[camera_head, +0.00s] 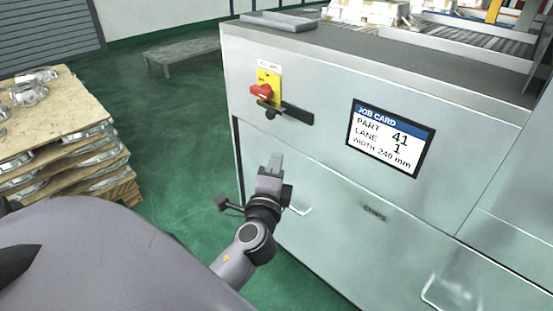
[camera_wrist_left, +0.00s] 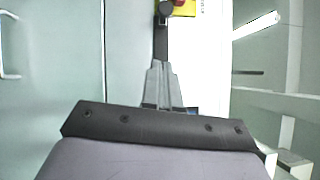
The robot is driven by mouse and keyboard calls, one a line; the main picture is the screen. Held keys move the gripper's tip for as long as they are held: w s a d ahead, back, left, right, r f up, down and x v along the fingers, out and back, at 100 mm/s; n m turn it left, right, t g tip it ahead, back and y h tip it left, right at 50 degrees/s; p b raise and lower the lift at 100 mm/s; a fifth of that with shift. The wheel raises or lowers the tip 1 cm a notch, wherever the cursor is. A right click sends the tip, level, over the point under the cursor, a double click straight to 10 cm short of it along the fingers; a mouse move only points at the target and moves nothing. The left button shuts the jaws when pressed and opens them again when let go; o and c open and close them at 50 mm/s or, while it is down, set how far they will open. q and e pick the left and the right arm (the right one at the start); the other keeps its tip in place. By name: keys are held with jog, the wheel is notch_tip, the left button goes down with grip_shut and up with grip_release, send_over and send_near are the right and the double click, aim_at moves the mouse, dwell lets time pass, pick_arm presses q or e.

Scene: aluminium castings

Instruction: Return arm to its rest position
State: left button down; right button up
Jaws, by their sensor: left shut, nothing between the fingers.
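My left gripper (camera_head: 274,163) is in front of the grey machine cabinet (camera_head: 310,85), below a red rotary switch (camera_head: 261,91) on a yellow plate. Its fingers are shut and hold nothing. In the left wrist view the closed fingers (camera_wrist_left: 161,68) point toward the black bar (camera_wrist_left: 160,42) under the switch. In the head view the gripper is apart from the switch and the dark handle bar (camera_head: 290,113). My right gripper is not in view.
A job card screen (camera_head: 391,138) is on the cabinet front, with a drawer marked CHIPS (camera_head: 375,213) below. A pallet stack of castings (camera_head: 60,140) stands at left. A grey tray (camera_head: 278,21) lies on top of the cabinet. Green floor is free between stack and cabinet.

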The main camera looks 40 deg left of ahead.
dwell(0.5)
pick_arm(q)
jog(key=s+d+f+n+g+h+p, duration=0.6)
jog(key=s+d+f+n+h+p, duration=0.4)
jog(key=s+d, duration=0.4)
jog(key=s+f+n+h, duration=0.1)
jog(key=s+f, duration=0.1)
jog(key=s, duration=0.1)
jog(key=shift+s+d+f+h+p, duration=0.15)
jog(key=shift+d+f+h+p, duration=0.2)
jog(key=shift+f+h+p, duration=0.05)
jog(key=shift+a, duration=0.15)
